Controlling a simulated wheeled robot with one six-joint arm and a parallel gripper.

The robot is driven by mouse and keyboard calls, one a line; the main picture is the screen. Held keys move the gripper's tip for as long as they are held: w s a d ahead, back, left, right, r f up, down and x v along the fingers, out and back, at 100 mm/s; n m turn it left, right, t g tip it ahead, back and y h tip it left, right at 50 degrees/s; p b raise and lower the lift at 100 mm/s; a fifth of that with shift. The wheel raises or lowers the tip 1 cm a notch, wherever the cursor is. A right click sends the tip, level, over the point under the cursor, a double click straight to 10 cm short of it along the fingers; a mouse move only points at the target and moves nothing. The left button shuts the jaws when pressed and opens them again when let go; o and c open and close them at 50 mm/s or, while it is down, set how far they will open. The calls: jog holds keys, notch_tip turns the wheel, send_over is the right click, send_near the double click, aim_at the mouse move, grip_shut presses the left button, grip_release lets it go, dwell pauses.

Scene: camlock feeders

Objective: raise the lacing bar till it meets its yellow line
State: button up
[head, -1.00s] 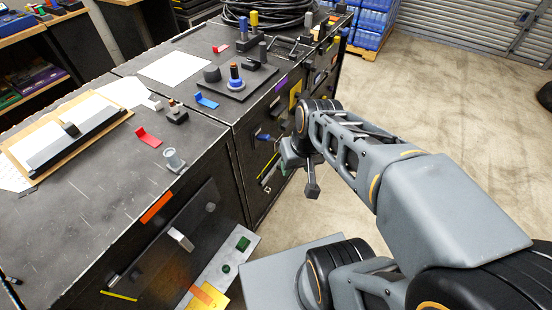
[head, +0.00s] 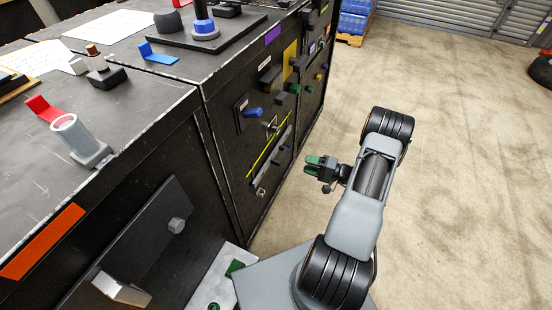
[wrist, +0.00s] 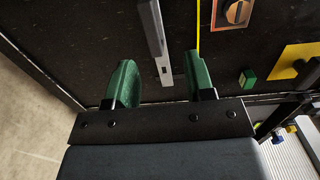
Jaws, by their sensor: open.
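A slim grey bar (head: 264,166), which I take as the lacing bar, lies slanted on the dark cabinet front in the head view. A thin yellow line (head: 260,158) runs beside it on its upper side, with a dark gap between. In the wrist view the bar (wrist: 153,30) points down between my fingers, and the yellow line (wrist: 198,38) is to its right. My gripper (head: 312,165) has green fingers and is open and empty, off the cabinet front to the right. It also shows in the wrist view (wrist: 157,62); the bar's slotted end appears between the fingertips, contact not visible.
A blue knob (head: 252,113) and a yellow plate (head: 290,60) are on the same front. The wrist view shows an orange plate with a black knob (wrist: 236,12) and a green button (wrist: 247,78). Clear concrete floor (head: 455,170) lies to the right.

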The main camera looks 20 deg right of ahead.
jog(key=w+a+f+t+b, duration=0.1)
jog(key=w+a+f+b, duration=0.1)
jog(key=w+a, duration=0.6)
jog(key=shift+w+a, duration=0.25)
jog(key=shift+w, duration=0.95)
grip_shut()
